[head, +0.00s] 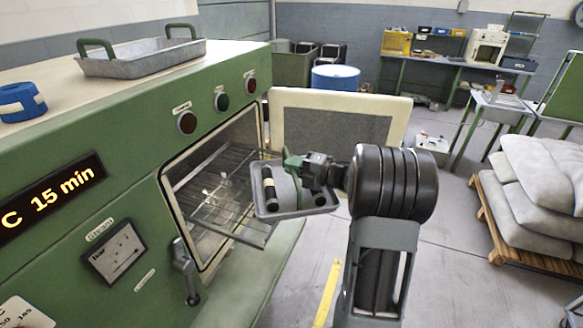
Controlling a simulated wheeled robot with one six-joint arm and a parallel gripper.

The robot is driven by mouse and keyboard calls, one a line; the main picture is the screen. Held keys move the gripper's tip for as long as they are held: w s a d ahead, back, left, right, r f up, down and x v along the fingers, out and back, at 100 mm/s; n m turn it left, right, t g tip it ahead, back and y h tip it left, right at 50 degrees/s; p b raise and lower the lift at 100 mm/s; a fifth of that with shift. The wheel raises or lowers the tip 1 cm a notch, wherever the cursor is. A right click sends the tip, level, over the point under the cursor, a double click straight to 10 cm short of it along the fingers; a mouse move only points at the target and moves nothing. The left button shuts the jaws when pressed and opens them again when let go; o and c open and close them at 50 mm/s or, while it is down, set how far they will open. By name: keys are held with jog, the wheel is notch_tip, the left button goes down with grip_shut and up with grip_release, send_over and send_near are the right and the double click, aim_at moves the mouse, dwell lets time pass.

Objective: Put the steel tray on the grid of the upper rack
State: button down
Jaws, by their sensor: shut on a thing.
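The steel tray (290,214) is a shallow grey tray with a green handle, holding black cylinders, one with a pale band. My gripper (296,163) is shut on its green handle at the far side and holds it in the air, just outside the oven opening. The tray's left end overlaps the rack's outer side in the picture. A wire grid rack (228,215) shows inside the open oven, partly sticking out of the opening. Small pale items lie on or under the wires. I cannot clearly separate the upper rack from any lower one.
The green oven (130,230) has its pale-edged door (340,107) open behind the tray. Another tray with green handles (150,62) and blue tape (20,101) sit on top. Sacks (540,175) lie on a pallet at right.

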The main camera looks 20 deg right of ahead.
jog(key=shift+f, duration=0.25)
jog(key=shift+f+b, duration=0.2)
jog(key=shift+b, duration=0.1)
jog(key=c, duration=1.2)
grip_release()
jog(key=shift+s, duration=0.1)
jog(key=shift+o, duration=0.2)
